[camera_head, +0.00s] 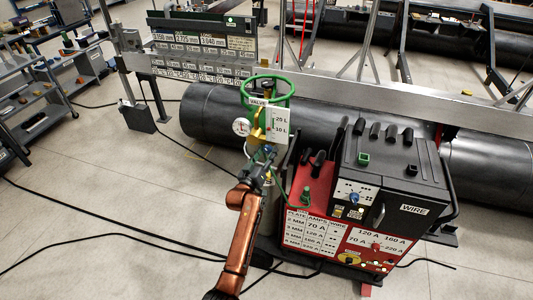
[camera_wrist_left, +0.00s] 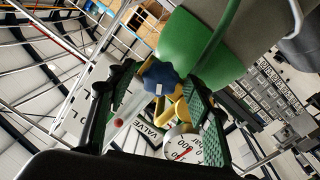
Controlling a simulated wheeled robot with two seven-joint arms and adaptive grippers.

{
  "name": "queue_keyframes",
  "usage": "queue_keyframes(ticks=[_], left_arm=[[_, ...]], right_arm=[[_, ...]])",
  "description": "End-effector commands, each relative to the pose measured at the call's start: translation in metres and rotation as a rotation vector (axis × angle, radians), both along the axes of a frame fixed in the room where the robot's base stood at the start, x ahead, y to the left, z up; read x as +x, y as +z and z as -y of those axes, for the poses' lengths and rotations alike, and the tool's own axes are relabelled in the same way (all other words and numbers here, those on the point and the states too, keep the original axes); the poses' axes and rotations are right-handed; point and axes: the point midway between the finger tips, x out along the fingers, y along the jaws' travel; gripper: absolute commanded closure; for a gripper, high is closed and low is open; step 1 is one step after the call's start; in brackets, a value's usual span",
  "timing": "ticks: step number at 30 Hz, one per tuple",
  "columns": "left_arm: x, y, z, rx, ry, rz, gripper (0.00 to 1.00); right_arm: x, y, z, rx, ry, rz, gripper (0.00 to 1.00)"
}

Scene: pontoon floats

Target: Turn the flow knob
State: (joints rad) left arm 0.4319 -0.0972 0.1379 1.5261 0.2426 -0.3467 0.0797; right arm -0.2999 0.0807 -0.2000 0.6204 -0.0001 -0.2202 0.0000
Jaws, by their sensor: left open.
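The blue lobed flow knob (camera_wrist_left: 160,76) shows in the left wrist view, on the yellow valve body (camera_wrist_left: 177,108). My left gripper (camera_wrist_left: 161,80) is open, with one green-padded finger on either side of the knob. I cannot tell whether either finger touches it. In the head view my left gripper (camera_head: 264,162) is at the valve, just below the yellow fitting (camera_head: 257,133) and the flow scale plate (camera_head: 281,122) marked 20 L and 10 L. A round gauge (camera_head: 241,127) sits left of the fitting. My right gripper is not in view.
A green ring guard (camera_head: 266,88) stands above the valve. A red and black welding machine (camera_head: 385,190) stands close on the right. A large dark pipe (camera_head: 208,110) lies behind. Black cables (camera_head: 95,225) run over the open floor at left.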

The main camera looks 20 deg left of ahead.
Motion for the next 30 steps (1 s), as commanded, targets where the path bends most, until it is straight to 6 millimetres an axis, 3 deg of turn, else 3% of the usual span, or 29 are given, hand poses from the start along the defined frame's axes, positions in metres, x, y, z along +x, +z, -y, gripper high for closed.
queue_keyframes(ticks=[5,8,21,30], left_arm=[[-0.006,-0.001,-0.001,0.001,0.001,0.0,0.53],[-0.02,-0.002,-0.003,0.001,0.002,0.0,0.53],[-0.104,-0.004,-0.012,0.0,0.001,0.0,0.53],[-0.12,-0.003,-0.013,0.0,-0.001,0.0,0.53]], right_arm=[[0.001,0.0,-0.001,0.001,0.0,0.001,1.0],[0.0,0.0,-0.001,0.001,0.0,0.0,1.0],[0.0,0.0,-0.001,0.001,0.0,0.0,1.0],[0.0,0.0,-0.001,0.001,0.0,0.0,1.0]])
